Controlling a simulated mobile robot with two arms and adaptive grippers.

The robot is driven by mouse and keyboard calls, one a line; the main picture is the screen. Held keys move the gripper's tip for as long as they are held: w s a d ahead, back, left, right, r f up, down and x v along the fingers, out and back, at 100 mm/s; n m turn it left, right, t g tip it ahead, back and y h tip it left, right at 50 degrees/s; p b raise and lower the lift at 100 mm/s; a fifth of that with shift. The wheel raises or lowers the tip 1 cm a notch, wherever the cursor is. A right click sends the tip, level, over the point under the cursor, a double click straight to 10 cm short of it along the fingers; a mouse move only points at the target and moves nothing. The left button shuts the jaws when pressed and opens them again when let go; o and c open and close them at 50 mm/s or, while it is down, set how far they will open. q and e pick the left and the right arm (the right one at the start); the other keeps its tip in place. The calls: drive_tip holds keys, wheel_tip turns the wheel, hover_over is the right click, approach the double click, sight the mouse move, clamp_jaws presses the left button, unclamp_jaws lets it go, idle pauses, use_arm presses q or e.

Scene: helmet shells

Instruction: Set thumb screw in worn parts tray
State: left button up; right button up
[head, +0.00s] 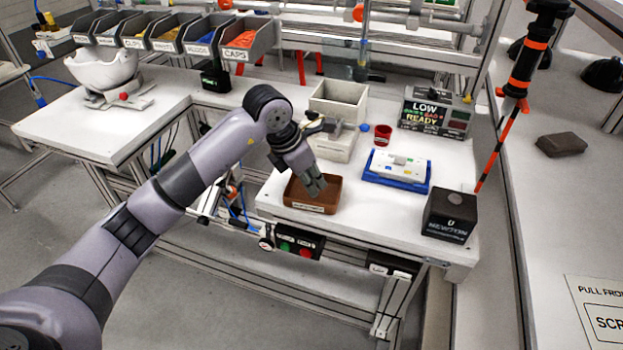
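A small brown tray (328,203) with a white label on its front wall sits at the front left of the white workbench. It looks like the worn parts tray, but the label is too small to read. My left gripper (318,188) points down over this tray, with its fingertips at or just above the tray's opening. The fingers appear close together, and whether they hold anything cannot be made out. I cannot make out a thumb screw; it may be hidden by the fingers or the tray wall. My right gripper is out of view.
Behind the tray stands a beige box (345,100). To the right are a red cup (383,134), a blue tray (370,178) with a white plate, a dark box (450,215) and a display (436,115). Grey bins (240,55) line the back left.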

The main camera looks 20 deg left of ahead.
use_arm(q)
drive_tip(key=shift+o, duration=1.4)
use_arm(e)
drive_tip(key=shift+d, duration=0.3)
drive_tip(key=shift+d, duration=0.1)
use_arm(q)
drive_tip(key=shift+r, duration=0.1)
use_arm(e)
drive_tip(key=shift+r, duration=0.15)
